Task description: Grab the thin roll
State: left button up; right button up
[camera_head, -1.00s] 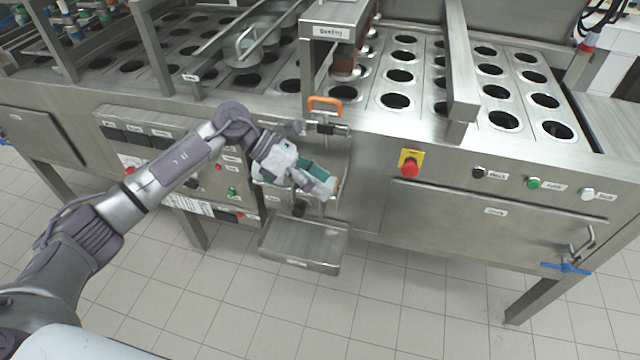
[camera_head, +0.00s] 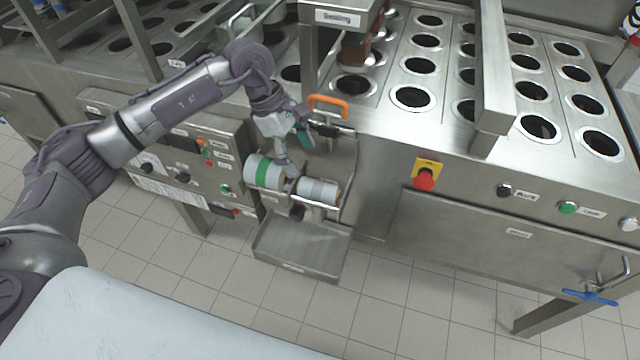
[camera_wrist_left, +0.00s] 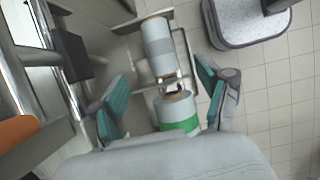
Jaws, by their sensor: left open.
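The thin roll (camera_head: 318,190) is white with a grey band and lies on the right of a holder on the machine front; the left wrist view shows it too (camera_wrist_left: 158,48). A thicker roll (camera_head: 264,171) with a green band lies beside it on the left, and the wrist view shows it nearer the palm (camera_wrist_left: 177,108). My left gripper (camera_head: 292,152) is open and empty above the rolls, its teal-padded fingers (camera_wrist_left: 163,76) spread on either side of them in the wrist view. It appears apart from both rolls. My right gripper is not in view.
An orange handle (camera_head: 328,104) stands just behind the rolls. A metal tray (camera_head: 300,250) sits below the holder. A red button (camera_head: 425,180) on a yellow plate is to the right. The cup-hole machine top (camera_head: 445,115) lies behind; tiled floor is in front.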

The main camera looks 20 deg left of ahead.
aim_at(315, 183)
pick_arm(q)
jog(key=x, duration=0.4)
jog(key=shift+d, duration=0.1)
jog(key=shift+f+p, duration=0.3)
jog(key=p+x, duration=0.1)
jog(key=x, duration=0.4)
jog(key=shift+p, duration=0.35)
jog(key=shift+d+f, duration=0.1)
jog(key=shift+f, duration=0.05)
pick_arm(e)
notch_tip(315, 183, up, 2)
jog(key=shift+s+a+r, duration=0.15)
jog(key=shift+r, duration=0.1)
pick_arm(q)
jog(key=shift+c, duration=1.2)
jog(key=c, duration=1.1)
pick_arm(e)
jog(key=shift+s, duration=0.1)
